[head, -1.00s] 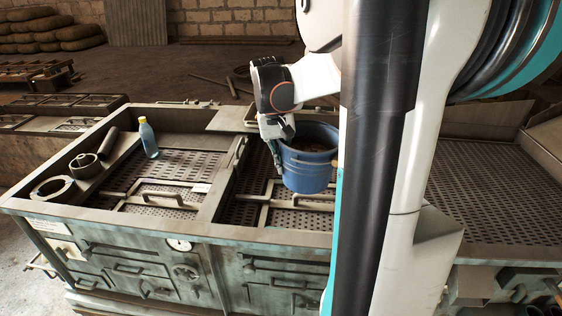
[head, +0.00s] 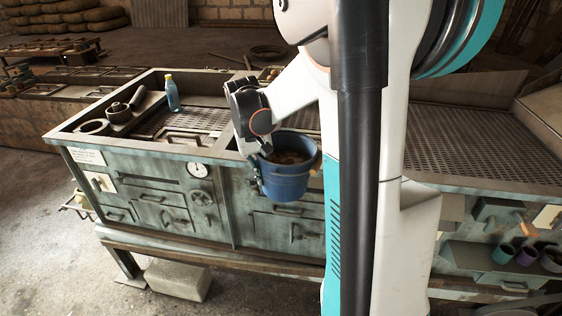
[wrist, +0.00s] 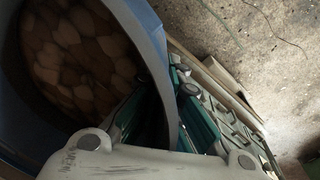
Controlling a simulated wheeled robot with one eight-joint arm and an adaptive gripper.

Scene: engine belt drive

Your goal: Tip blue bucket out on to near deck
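The blue bucket (head: 287,178) hangs upright from my gripper (head: 262,165) in the head view, in front of the metal workbench's front edge. In the wrist view the bucket's rim (wrist: 150,40) is close, with one finger on each side of its wall, and it holds many brown, lumpy pieces (wrist: 80,55). My gripper (wrist: 165,110) is shut on the bucket's wall. The deck (head: 185,120) of the bench is a perforated surface inside a raised frame; part of it is hidden behind my arm and the bucket.
A dial (head: 198,170) and handles are on the bench front. A pale block (head: 178,280) lies on the floor. Small pots (head: 526,256) stand on a lower shelf at right.

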